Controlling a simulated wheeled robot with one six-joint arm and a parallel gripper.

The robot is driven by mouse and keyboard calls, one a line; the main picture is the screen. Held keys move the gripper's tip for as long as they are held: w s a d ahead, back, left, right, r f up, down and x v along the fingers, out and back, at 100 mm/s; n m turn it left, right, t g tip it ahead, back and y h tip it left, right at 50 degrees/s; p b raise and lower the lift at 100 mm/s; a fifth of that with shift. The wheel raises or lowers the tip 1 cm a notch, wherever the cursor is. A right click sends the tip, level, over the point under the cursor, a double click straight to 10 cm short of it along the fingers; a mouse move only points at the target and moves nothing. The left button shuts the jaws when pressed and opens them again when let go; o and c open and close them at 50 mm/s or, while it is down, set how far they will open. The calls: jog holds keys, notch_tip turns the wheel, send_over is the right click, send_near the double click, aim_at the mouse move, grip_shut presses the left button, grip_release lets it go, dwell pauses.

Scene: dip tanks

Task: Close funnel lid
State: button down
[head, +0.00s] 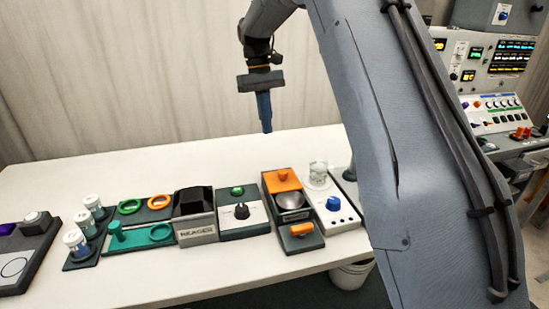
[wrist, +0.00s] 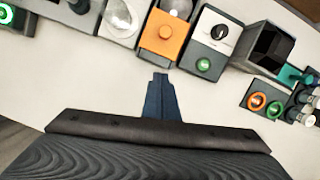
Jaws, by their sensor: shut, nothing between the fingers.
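The funnel unit is a dark box with a silver funnel bowl (head: 291,201) showing uncovered in its middle. An orange lid (head: 283,180) with a small knob stands open at the bowl's back side. An orange handle (head: 301,229) lies at the unit's front. In the wrist view the orange lid (wrist: 163,36) faces me, with the bowl (wrist: 177,8) partly cut off above it. My gripper (head: 267,130) is shut and empty, pointing down above the back of the table, behind the unit and touching nothing. Its blue fingers (wrist: 160,80) are together in the wrist view.
A grey unit with a green button and black knob (head: 241,212) stands left of the funnel unit. A white box with a blue knob (head: 333,204) and a glass beaker (head: 318,173) stand on its right. The table (head: 150,285) is clear along its front and back.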

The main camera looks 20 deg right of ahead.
jog(key=p, duration=0.3)
send_over(276, 174)
jog(key=w+a, duration=0.1)
jog(key=w, duration=0.3)
jog(key=x, duration=0.3)
jog(key=w+x, duration=0.1)
jog(key=x, duration=0.2)
jog(key=w+x, duration=0.1)
jog(key=x, duration=0.2)
jog(key=shift+a+f, duration=0.3)
jog(key=shift+a, duration=0.1)
jog(key=shift+s+d+r+p, duration=0.15)
jog(key=shift+s+p, duration=0.25)
jog(key=shift+s, duration=0.2)
jog(key=shift+s+d+p, duration=0.2)
jog(key=shift+s+p, duration=0.2)
jog(key=shift+s, duration=0.15)
jog(key=shift+s+d+p, duration=0.2)
jog(key=shift+s+p, duration=0.1)
jog(key=shift+s, duration=0.4)
jog(key=shift+f, duration=0.25)
